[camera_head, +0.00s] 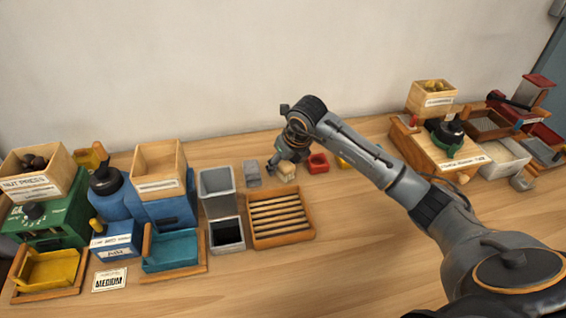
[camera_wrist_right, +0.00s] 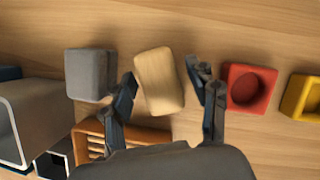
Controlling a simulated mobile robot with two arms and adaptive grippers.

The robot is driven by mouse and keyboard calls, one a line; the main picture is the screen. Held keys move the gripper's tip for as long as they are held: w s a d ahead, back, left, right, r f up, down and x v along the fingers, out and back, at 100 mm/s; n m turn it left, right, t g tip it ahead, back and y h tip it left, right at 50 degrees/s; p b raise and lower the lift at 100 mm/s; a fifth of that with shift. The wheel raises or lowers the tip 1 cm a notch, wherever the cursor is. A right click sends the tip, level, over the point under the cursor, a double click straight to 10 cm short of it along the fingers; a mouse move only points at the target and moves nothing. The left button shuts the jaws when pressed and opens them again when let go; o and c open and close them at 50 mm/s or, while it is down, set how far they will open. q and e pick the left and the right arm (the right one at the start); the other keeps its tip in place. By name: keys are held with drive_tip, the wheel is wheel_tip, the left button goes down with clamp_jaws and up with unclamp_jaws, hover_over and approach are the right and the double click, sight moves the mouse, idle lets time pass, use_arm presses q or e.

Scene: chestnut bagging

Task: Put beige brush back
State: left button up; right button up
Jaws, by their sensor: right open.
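The beige brush (camera_head: 287,173) is a small pale block standing on the table behind the slatted wooden tray. In the right wrist view the beige brush (camera_wrist_right: 160,80) lies between the two fingers of my right gripper (camera_wrist_right: 166,84). The fingers are open, one on each side, with a narrow gap to the brush. In the head view my right gripper (camera_head: 279,163) is low over the table at the brush, partly hiding it. My left gripper is not in view.
A grey block (camera_wrist_right: 90,74) is left of the brush and a red square cup (camera_wrist_right: 250,88) is right of it, both close. A yellow piece (camera_wrist_right: 303,97) is further right. The slatted tray (camera_head: 312,234) and grey bins (camera_head: 217,191) are nearby. The front table is clear.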

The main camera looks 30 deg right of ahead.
drive_tip(key=b+v, duration=0.1)
drive_tip(key=v, duration=1.1)
drive_tip(key=shift+r, duration=0.1)
